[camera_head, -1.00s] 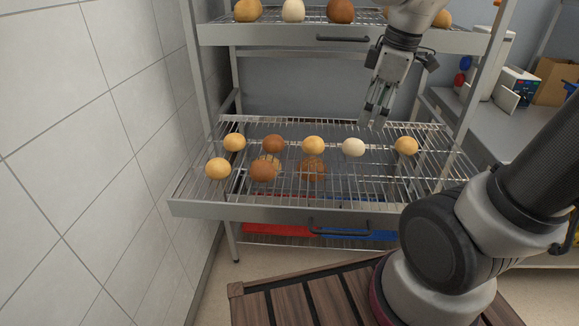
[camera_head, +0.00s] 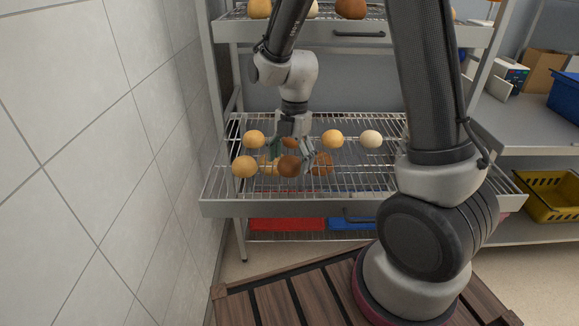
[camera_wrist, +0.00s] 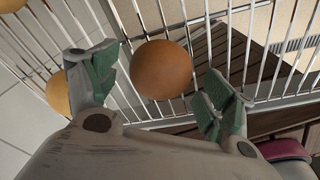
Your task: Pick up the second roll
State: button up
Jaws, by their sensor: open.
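My gripper (camera_head: 293,153) is open over the front row of rolls on the pulled-out wire rack (camera_head: 222,208). In the wrist view, its green-padded fingers (camera_wrist: 160,82) stand on either side of a round brown roll (camera_wrist: 161,70), with gaps showing. In the head view, a dark brown roll (camera_head: 289,166) lies below the fingers. A golden roll (camera_head: 245,166) is to its left and a brown roll (camera_head: 321,164) to its right. Another golden roll beside the dark one is partly hidden. I cannot tell which roll the task calls second.
Behind are golden rolls (camera_head: 254,139) and (camera_head: 332,139), and a pale roll (camera_head: 370,139); my gripper and arm hide part of that row. An upper rack (camera_head: 400,33) with rolls overhangs. A tiled wall (camera_head: 100,150) stands close on the left.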

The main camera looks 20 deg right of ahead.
jog(key=shift+f, duration=0.6)
jog(key=c, duration=1)
